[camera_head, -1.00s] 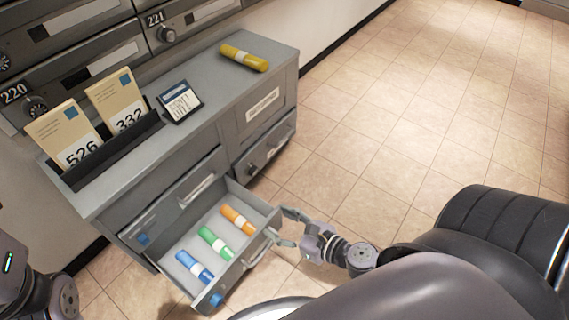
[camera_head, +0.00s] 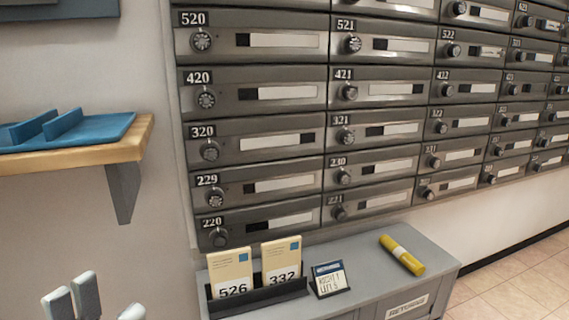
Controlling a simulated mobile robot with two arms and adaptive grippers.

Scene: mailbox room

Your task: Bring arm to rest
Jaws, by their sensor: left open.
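My left gripper (camera_head: 100,303) shows at the bottom left edge, with its pale fingertips pointing up and apart. It is open, and nothing shows between the fingers. It is in front of the bare wall, left of the grey cabinet (camera_head: 375,258), and appears to touch nothing. The rest of my left arm is below the picture.
A wooden shelf (camera_head: 135,142) with a blue tray (camera_head: 100,132) juts from the left wall above my gripper. Numbered mailboxes (camera_head: 285,92) fill the wall. The cabinet top holds a black holder (camera_head: 258,298) with envelopes 526 and 332, a small sign (camera_head: 330,279) and a yellow tube (camera_head: 402,255).

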